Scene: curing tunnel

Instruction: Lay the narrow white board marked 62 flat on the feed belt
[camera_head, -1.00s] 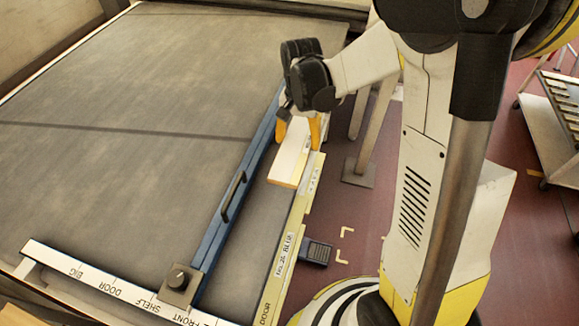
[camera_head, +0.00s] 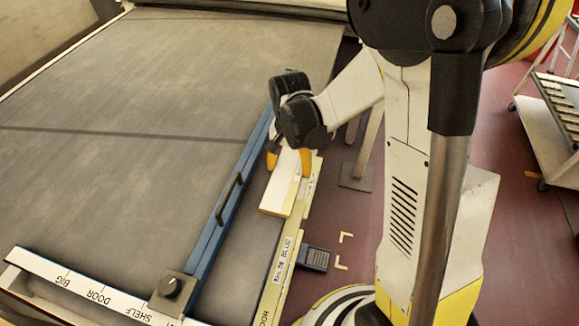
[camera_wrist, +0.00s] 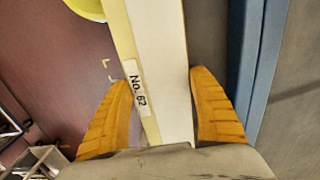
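The board's far part is hidden under the gripper in the head view. It appears over the strip between the blue rail and the yellow ledge; its height is hard to judge. The wide grey feed belt (camera_head: 150,95) lies to the left, bare.
A blue rail (camera_head: 212,240) with a dark handle runs along the belt's right side. A yellow labelled ledge (camera_head: 272,295) lies right of the board. A white marked strip (camera_head: 80,283) with a dark knob (camera_head: 171,287) crosses the near end. A rack (camera_head: 555,110) stands far right.

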